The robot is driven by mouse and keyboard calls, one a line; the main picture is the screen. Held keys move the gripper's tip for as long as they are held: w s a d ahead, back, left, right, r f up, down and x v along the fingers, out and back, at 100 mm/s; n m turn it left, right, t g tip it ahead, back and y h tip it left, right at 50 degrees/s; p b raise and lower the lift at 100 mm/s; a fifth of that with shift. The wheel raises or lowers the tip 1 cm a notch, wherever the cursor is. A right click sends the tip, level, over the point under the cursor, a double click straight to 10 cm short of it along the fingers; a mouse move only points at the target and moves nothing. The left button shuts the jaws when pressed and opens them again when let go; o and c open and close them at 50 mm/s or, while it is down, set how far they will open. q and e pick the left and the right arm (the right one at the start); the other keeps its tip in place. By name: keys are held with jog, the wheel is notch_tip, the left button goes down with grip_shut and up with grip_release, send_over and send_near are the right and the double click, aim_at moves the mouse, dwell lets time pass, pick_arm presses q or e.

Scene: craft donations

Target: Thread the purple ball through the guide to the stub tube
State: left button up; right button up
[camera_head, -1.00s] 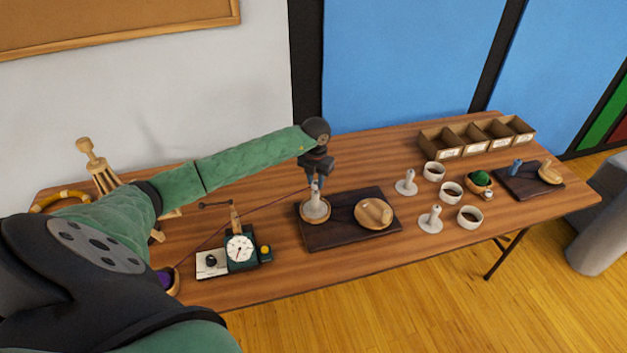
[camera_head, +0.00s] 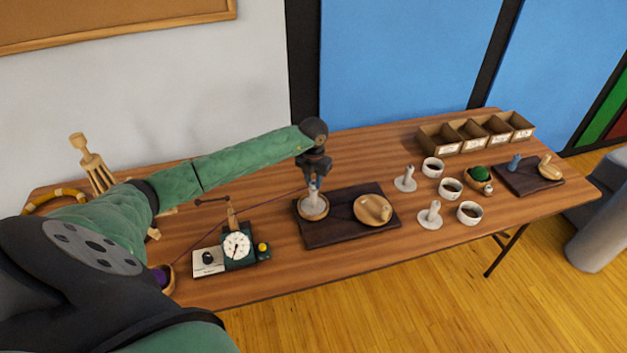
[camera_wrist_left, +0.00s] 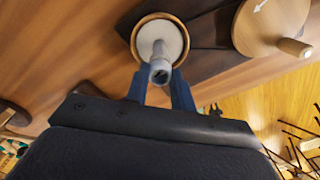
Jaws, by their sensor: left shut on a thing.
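The purple ball (camera_head: 160,276) sits at the left end of the table, partly hidden by my arm. A thin purple strand runs from it past the guide (camera_head: 231,212), the upright on the dial device, toward my left gripper. The grey stub tube (camera_head: 313,188) stands upright in a round wood-rimmed dish (camera_head: 314,209) on a dark board. My left gripper (camera_head: 314,181) is over it, its fingers shut on the tube's upper part. The left wrist view shows the tube's open end (camera_wrist_left: 160,72) between the blue fingers (camera_wrist_left: 160,92). The strand's end is too small to make out. My right gripper is not in view.
A wooden knobbed disc (camera_head: 373,209) lies on the same board. The dial device (camera_head: 237,246) stands to its left. White posts (camera_head: 405,180), cups (camera_head: 451,188), and a divided box (camera_head: 475,133) are further right. Bare tabletop lies behind the board.

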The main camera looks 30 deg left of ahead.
pick_arm(q)
jog(key=o, duration=1)
jog(key=shift+r, duration=0.15)
jog(key=shift+r+b, duration=0.35)
jog(key=shift+b, duration=0.1)
jog(key=shift+r+b, duration=0.3)
jog(key=shift+r, duration=0.15)
notch_tip(320, 180, up, 4)
jog(key=shift+f+b, duration=0.1)
jog(key=shift+b, duration=0.75)
jog(key=shift+r, duration=1)
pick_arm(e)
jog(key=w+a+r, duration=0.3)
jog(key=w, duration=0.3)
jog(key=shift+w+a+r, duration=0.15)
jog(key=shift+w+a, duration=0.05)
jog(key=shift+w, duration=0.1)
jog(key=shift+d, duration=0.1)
